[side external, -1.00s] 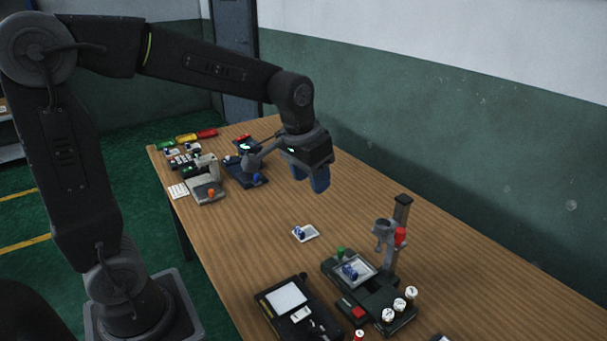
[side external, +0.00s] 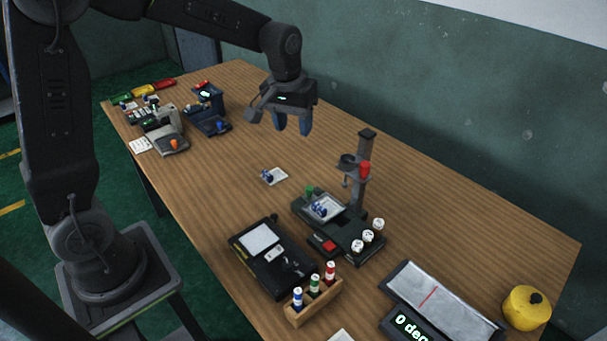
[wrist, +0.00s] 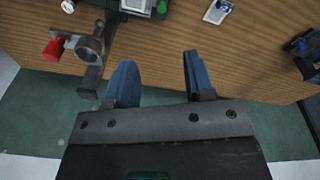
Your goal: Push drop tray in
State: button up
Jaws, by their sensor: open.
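The film tower (side external: 364,170) is a dark upright post with a ring arm and a red knob (side external: 365,168), on a black base (side external: 350,238). A pale drop tray (side external: 331,204) with a small blue piece on it sits at the base's left side, beside a green knob (side external: 309,190). How far the tray is in, I cannot tell. My gripper (side external: 293,126) is open and empty, above the table, up and left of the tower. In the wrist view my blue fingers (wrist: 158,76) are apart, with the tower's ring arm (wrist: 90,48) to their left and the tray cut off at the top.
A small white tray (side external: 276,177) with a blue piece lies left of the tower. A black device (side external: 267,250) and a wooden rack of bottles (side external: 313,303) stand in front. A grey plate device (side external: 435,300) and yellow pot (side external: 526,307) are at right. The table behind the tower is clear.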

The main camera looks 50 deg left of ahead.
aim_at(309, 188)
jog(key=w+f+n, duration=0.1)
jog(key=w+f, duration=0.1)
jog(key=f, duration=0.5)
jog(key=w+f+n+g, duration=0.1)
jog(key=w+f, duration=0.1)
jog(key=f, duration=0.5)
jog(key=w+a+f+n, duration=0.1)
jog(key=w+f+n, duration=0.1)
jog(key=f, duration=0.6)
jog(key=shift+a+f, duration=0.1)
grip_shut()
